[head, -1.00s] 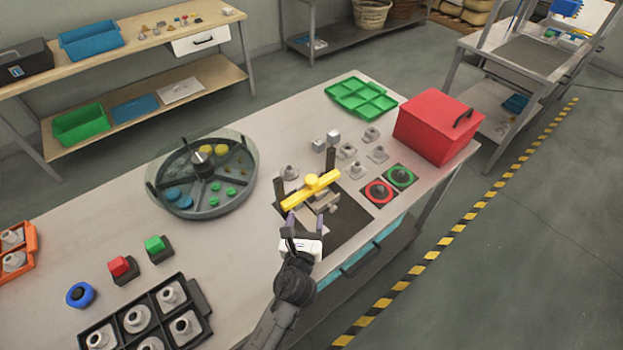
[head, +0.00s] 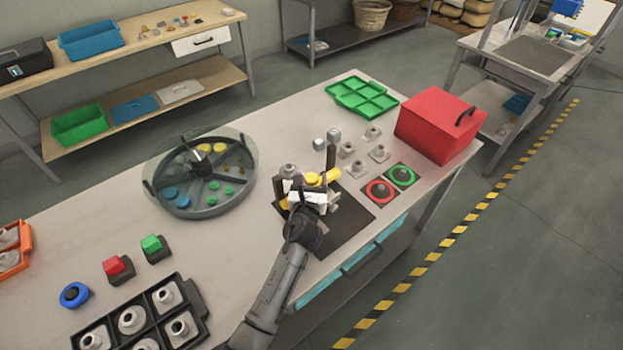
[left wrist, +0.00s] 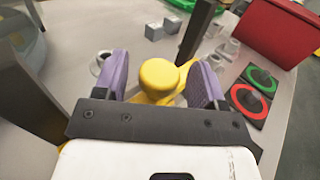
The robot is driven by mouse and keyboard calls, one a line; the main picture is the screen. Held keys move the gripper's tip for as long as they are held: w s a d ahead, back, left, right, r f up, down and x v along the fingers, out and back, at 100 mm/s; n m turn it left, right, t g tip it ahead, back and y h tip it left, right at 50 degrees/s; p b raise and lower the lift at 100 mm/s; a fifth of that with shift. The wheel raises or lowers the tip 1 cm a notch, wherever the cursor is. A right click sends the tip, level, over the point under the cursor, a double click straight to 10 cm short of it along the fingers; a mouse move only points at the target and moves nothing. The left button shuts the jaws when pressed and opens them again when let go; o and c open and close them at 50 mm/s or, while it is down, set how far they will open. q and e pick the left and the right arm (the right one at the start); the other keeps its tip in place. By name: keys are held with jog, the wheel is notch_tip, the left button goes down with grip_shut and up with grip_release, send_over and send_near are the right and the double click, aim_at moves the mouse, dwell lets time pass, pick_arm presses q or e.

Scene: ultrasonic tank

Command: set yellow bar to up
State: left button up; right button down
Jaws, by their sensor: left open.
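The yellow bar (head: 328,175) with its round yellow hub lies across a low grey mount on the dark mat, beside a dark upright post. In the left wrist view the yellow bar (left wrist: 159,75) shows its hub between the two purple fingers, with the bar running from lower left to upper right. My left gripper (head: 309,186) is over the bar and hides its middle and part of its left end. In the wrist view the left gripper (left wrist: 162,72) is open, with a finger on each side of the hub; contact cannot be told. My right gripper is out of view.
A red box (head: 436,125) and red and green ringed buttons (head: 381,191) stand right of the mat. Several grey fittings (head: 347,150) stand behind it. A round divided tray (head: 200,207) is on the left. The table between that tray and the front blocks is clear.

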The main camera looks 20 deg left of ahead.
pick_arm(q)
jog(key=shift+w+a, duration=0.1)
jog(key=shift+w, duration=0.35)
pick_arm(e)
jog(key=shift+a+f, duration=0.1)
